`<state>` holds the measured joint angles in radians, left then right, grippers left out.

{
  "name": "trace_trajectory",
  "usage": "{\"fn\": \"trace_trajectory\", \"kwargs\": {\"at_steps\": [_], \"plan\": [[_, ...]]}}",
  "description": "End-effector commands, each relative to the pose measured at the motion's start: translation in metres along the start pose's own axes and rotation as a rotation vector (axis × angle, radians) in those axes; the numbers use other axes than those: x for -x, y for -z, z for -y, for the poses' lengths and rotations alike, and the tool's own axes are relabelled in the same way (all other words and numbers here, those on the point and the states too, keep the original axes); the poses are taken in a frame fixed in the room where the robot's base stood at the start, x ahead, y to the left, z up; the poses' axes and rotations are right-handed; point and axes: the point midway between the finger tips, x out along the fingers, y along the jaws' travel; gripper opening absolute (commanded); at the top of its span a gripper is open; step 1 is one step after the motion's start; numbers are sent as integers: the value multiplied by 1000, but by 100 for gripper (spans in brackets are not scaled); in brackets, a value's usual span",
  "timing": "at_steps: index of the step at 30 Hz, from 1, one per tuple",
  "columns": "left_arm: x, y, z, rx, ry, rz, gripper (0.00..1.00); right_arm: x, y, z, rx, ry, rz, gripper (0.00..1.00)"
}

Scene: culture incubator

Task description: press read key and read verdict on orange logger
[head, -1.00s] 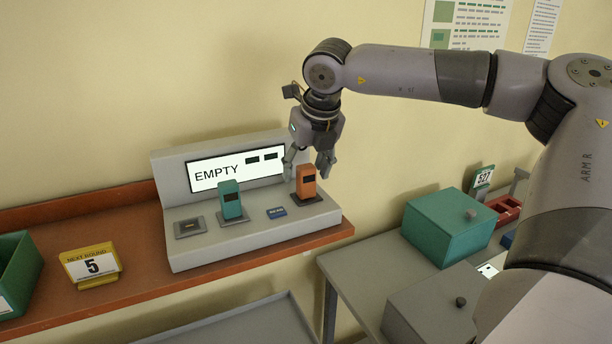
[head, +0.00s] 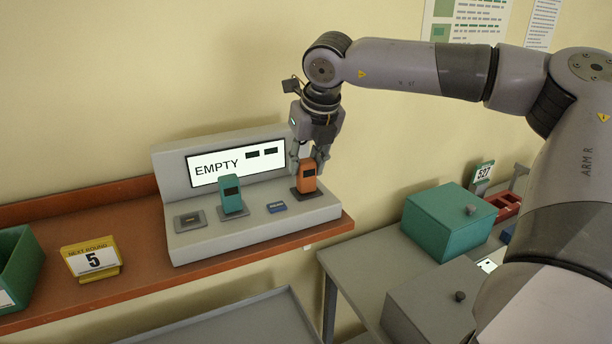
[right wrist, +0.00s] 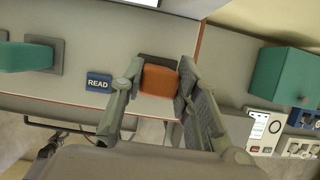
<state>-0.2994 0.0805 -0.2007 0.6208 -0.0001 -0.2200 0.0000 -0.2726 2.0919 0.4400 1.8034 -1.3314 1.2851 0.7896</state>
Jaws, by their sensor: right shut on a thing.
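The orange logger (head: 306,179) stands upright on the right pad of the grey reader station (head: 205,247). It also shows in the right wrist view (right wrist: 159,81). My right gripper (head: 308,168) comes down from above and is shut on the top of the orange logger. The blue READ key (head: 276,207) lies on the station just left of the orange logger, and its label is clear in the right wrist view (right wrist: 98,82). The station's display (head: 236,167) reads EMPTY, with two dark blocks beside the word. My left gripper is not in view.
A teal logger (head: 231,195) stands on the middle pad; the left pad (head: 189,221) holds no logger. A NEXT ROUND 5 sign (head: 92,258) and a green bin (head: 18,265) sit left on the shelf. A teal box (head: 445,224) stands on the lower right bench.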

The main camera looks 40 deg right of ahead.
Motion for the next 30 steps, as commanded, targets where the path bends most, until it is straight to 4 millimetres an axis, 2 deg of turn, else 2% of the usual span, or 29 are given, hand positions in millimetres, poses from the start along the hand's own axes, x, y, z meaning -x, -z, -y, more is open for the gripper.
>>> {"fn": "trace_trajectory", "kwargs": {"at_steps": [3,9,14,20,27,30], "plan": [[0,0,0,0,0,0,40,0,0,0,0,0,1,1],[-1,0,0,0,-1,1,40,2,-1,0,0,1,2,1],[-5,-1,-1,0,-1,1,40,12,-6,0,0,2,3,1],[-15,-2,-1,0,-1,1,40,47,-21,0,-2,3,7,1],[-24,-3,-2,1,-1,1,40,116,-49,-1,-2,2,7,1],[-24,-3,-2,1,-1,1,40,140,-58,-1,-1,2,5,1]]}}
